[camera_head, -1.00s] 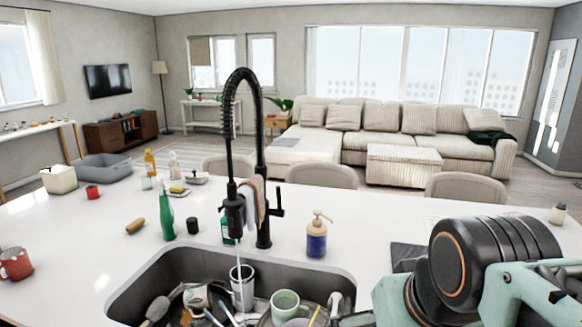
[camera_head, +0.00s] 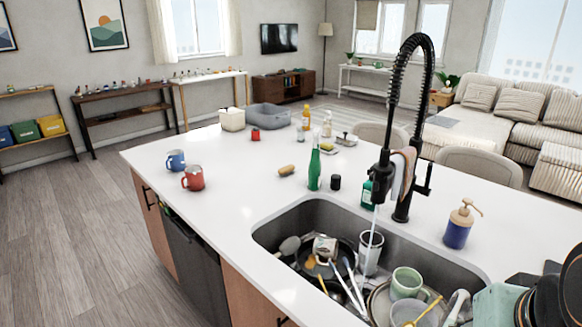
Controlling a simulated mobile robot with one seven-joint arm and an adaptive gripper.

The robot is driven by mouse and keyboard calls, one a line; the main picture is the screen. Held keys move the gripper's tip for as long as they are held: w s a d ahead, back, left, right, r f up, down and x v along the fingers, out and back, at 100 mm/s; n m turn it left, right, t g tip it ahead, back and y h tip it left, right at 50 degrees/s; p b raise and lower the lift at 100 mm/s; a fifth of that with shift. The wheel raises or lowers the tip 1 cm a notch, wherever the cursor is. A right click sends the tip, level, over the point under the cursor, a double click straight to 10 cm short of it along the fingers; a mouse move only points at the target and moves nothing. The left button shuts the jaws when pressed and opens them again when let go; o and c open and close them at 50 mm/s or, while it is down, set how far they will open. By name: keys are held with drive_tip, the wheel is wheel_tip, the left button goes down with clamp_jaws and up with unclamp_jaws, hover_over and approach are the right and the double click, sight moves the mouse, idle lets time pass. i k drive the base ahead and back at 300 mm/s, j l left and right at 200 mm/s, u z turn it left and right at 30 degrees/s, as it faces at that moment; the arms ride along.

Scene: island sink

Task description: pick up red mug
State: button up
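The red mug (camera_head: 193,178) stands upright on the white island counter (camera_head: 225,215), near its left front edge, just in front of a blue mug (camera_head: 176,160). Its handle points left. Only part of my arm shows, at the lower right corner, beyond the sink and well apart from the red mug. My gripper's fingers are not in the picture, so their state does not show.
The sink (camera_head: 285,222) holds dishes and pans under a tall black faucet (camera_head: 400,180). A green bottle (camera_head: 314,165), a brown roll-shaped item (camera_head: 286,170) and a soap dispenser (camera_head: 460,225) stand or lie on the counter. Open wooden floor (camera_head: 75,240) lies left of the island.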

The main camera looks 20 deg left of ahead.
sight(194, 177)
drive_tip(key=u, duration=1.5)
drive_tip(key=z, duration=1.45)
drive_tip(key=i+j, duration=0.15)
drive_tip(key=j, duration=0.25)
drive_tip(key=i+j, duration=0.1)
drive_tip(key=j, duration=0.3)
drive_tip(key=i+j+u, duration=0.1)
drive_tip(key=j, duration=0.3)
drive_tip(key=i+j, duration=0.15)
drive_tip(key=j, duration=0.25)
drive_tip(key=i+j, duration=0.15)
drive_tip(key=j, duration=0.2)
drive_tip(key=i+j+u, duration=0.1)
drive_tip(key=j, duration=0.3)
